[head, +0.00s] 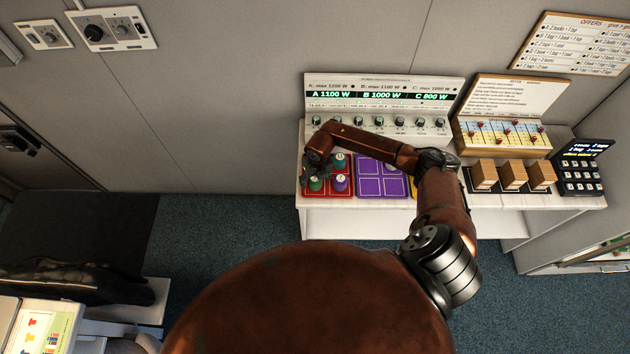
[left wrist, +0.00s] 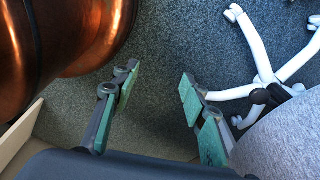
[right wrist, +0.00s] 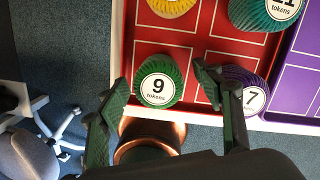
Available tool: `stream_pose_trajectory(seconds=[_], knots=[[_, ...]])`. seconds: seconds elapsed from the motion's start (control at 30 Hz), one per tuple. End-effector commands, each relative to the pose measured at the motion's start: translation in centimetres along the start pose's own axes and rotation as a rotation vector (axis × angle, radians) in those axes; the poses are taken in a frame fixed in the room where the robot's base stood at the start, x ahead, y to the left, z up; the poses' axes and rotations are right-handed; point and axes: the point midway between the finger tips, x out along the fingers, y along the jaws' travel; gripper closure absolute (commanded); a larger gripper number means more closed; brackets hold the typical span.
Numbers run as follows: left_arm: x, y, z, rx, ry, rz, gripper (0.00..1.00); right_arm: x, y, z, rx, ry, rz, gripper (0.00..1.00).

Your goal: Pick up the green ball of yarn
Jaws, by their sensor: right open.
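The green ball of yarn (right wrist: 157,82), labelled 9 tokens, sits in a front square of the red tray (right wrist: 150,48). In the head view this green ball (head: 316,184) is partly covered by my right gripper (head: 312,172). In the right wrist view my right gripper (right wrist: 165,86) is open, with one finger on each side of the green ball. Whether either finger touches it I cannot tell. My left gripper (left wrist: 158,76) is open and empty above the floor, seen only in the left wrist view.
A purple ball (right wrist: 240,85) labelled 7 lies close by the right finger. A teal ball (right wrist: 265,15) and a yellow ball (right wrist: 170,5) sit behind. A purple tray (head: 370,188) adjoins on the right. A knobbed panel (head: 385,95) stands behind. A white-legged chair (left wrist: 262,65) is near my left gripper.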

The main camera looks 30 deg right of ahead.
Motion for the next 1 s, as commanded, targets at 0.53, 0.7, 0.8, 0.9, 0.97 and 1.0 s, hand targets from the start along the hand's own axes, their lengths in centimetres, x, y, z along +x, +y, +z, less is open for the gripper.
stream_pose_trajectory(seconds=[0.53,0.7,0.8,0.9,0.97,1.0], knots=[[-0.15,0.01,-0.02,0.0,0.0,0.0,0.6,1.31,0.09,-0.02,-0.001,0.0,0.002,0.51],[-0.15,0.01,-0.04,0.0,0.001,0.0,0.6,1.29,0.1,-0.02,-0.001,-0.001,0.002,0.63],[-0.15,0.01,-0.05,0.0,0.001,0.0,0.6,1.29,0.1,-0.02,-0.001,-0.001,0.002,0.7],[-0.15,0.01,-0.06,0.0,0.001,0.0,0.6,1.29,0.1,-0.01,-0.001,-0.001,0.002,0.77],[-0.15,0.01,-0.07,0.0,0.001,0.0,0.6,1.28,0.11,-0.01,-0.001,-0.001,0.002,0.81],[-0.15,0.01,-0.07,0.0,0.001,0.0,0.6,1.28,0.11,-0.01,-0.001,-0.001,0.002,0.84]])
